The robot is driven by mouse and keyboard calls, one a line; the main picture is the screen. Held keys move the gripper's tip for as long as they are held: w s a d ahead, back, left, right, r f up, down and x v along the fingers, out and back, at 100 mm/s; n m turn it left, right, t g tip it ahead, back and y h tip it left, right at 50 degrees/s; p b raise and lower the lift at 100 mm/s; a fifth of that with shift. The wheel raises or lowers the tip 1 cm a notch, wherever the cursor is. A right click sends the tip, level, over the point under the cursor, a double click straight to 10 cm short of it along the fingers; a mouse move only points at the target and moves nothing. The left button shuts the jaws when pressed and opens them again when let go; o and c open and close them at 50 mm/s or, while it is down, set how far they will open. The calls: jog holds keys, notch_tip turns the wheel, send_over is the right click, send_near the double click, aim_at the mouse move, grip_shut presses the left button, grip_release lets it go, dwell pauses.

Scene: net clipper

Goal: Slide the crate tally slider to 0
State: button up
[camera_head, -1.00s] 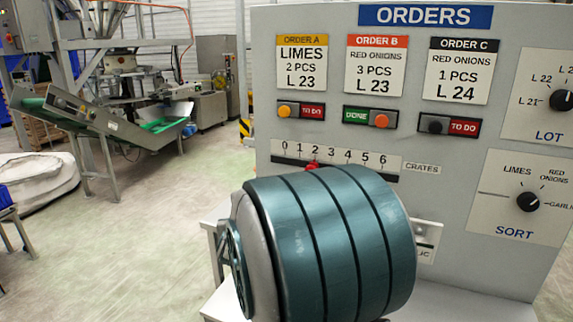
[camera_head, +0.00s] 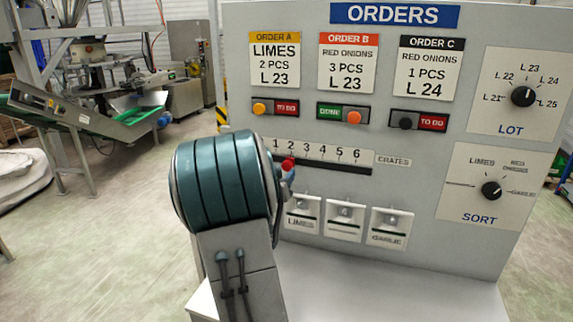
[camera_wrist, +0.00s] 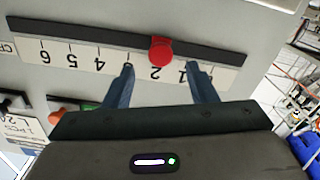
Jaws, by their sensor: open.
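The crate tally slider has a round red knob (camera_head: 288,162) on a dark horizontal slot (camera_head: 335,166) under a white number strip. The knob stands at 2. The wrist view, where the numbers appear upside down, also shows the red knob (camera_wrist: 161,50) at 2. My gripper (camera_wrist: 160,72) is open, with one blue-grey finger on each side of the knob's position and a gap to the knob on both sides. The fingertips overlap the number strip in that view; contact cannot be told. In the head view my arm hides the 0 end and most of the gripper.
The slider is on a grey ORDERS panel (camera_head: 420,190). Order switches (camera_head: 343,112) sit above it, and labelled fixtures (camera_head: 345,220) including LIMES and GARLIC sit below. LOT (camera_head: 523,96) and SORT (camera_head: 491,190) dials are at the right. Open floor (camera_head: 110,235) lies left.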

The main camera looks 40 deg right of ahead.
aim_at(287, 167)
jog(key=p+x, duration=0.2)
jog(key=x, duration=0.5)
